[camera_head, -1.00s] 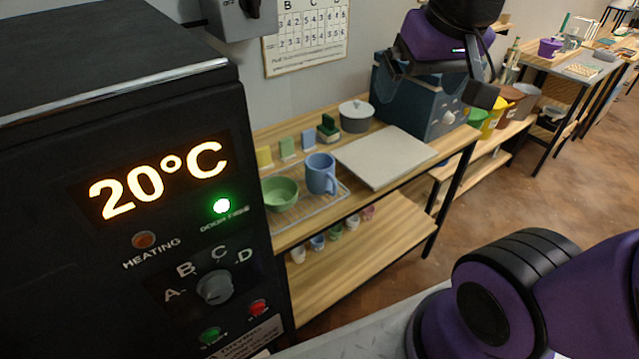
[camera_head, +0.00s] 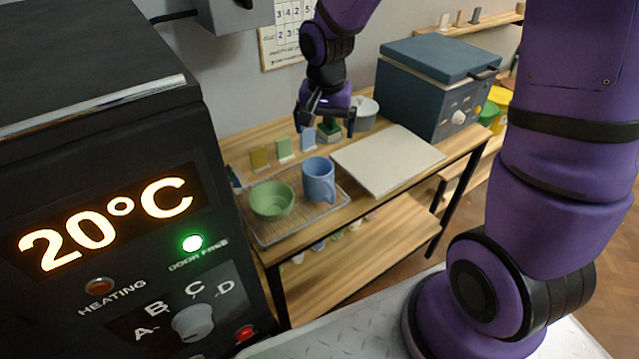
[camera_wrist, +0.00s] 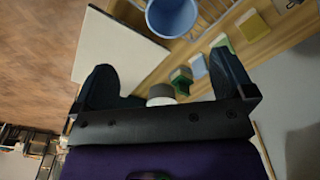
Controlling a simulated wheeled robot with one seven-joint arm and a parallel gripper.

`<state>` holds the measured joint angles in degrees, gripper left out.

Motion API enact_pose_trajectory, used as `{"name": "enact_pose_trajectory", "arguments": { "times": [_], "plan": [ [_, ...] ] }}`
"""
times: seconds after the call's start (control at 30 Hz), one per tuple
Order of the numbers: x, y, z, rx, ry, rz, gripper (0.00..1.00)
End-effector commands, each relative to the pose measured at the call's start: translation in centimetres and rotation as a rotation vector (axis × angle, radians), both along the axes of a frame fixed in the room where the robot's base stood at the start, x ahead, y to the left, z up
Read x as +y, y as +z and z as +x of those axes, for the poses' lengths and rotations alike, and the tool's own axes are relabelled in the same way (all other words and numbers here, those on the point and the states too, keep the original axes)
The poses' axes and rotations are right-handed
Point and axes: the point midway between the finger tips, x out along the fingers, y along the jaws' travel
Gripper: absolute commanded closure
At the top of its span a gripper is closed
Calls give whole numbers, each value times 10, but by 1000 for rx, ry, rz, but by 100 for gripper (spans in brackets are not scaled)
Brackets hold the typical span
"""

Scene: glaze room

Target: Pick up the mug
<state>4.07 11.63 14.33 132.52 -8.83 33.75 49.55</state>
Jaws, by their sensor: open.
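The blue mug (camera_head: 318,181) stands upright on a wire rack on the wooden bench, just right of a green bowl (camera_head: 271,200). Its handle points toward the camera's lower right. In the wrist view the mug (camera_wrist: 172,16) is at the top, cut off by the picture edge. My gripper (camera_head: 325,122) is above the back of the bench, beyond the mug and higher than it. In the wrist view my gripper (camera_wrist: 160,80) has its fingers wide apart with nothing held between them.
A pale flat slab (camera_head: 388,160) lies right of the mug. Small coloured tiles (camera_head: 283,148) and a grey lidded pot (camera_head: 364,112) stand behind. A dark blue kiln (camera_head: 437,88) is at the back right. A black control cabinet (camera_head: 110,200) with a lit display fills the left.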

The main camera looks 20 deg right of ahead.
Motion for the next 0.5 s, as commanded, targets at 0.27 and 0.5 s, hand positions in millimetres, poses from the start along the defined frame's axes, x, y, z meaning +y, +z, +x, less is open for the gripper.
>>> {"name": "enact_pose_trajectory", "arguments": {
  "times": [0.27,0.5],
  "plan": [
    [12,-41,12,50,-68,26,0],
    [13,-68,13,57,-77,29,0]
  ]
}}
